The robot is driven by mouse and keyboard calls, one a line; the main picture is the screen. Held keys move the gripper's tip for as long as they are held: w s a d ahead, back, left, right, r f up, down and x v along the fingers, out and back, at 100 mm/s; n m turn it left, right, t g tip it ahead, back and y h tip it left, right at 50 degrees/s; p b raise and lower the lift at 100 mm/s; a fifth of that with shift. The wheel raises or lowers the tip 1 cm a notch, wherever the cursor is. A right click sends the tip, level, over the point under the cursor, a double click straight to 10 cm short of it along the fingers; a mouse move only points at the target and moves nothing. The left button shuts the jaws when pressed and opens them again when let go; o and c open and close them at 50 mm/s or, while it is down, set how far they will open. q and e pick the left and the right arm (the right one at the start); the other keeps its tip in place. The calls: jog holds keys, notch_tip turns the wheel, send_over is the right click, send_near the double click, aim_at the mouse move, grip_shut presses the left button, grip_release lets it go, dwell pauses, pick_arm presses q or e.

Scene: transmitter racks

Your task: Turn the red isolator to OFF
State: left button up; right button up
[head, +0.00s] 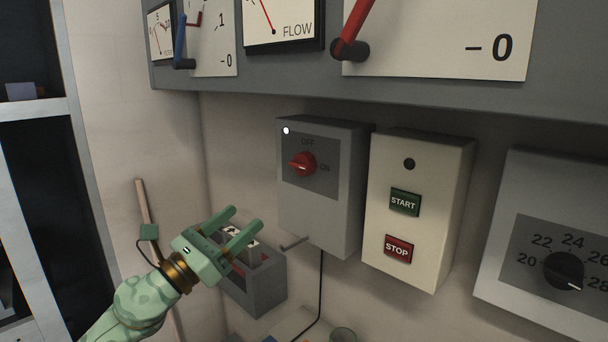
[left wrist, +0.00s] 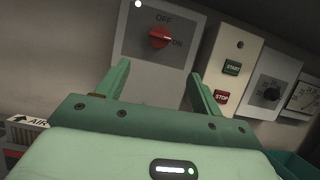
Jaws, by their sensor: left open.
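The red isolator (head: 302,164) is a red rotary knob on a grey wall box (head: 317,215). OFF is printed above the knob and ON to its right. The knob's white mark points right, toward ON. In the left wrist view the knob (left wrist: 159,37) shows at the top, beyond the fingers and between them. My left gripper (head: 246,223) is open and empty, below and left of the box, apart from the knob. Its two fingers also show in the left wrist view (left wrist: 158,85). My right gripper is not in view.
A cream box with START (head: 404,202) and STOP (head: 398,249) buttons is right of the isolator box. A black dial (head: 564,271) is further right. A gauge panel with red and blue levers (head: 355,28) overhangs above.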

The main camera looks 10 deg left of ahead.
pick_arm(q)
jog(key=p, duration=0.2)
send_near(302, 165)
jog(key=w+f+x, duration=0.1)
jog(key=x, duration=0.7)
jog(key=shift+w+b, duration=0.35)
jog(key=shift+a, duration=0.15)
jog(key=c, duration=1)
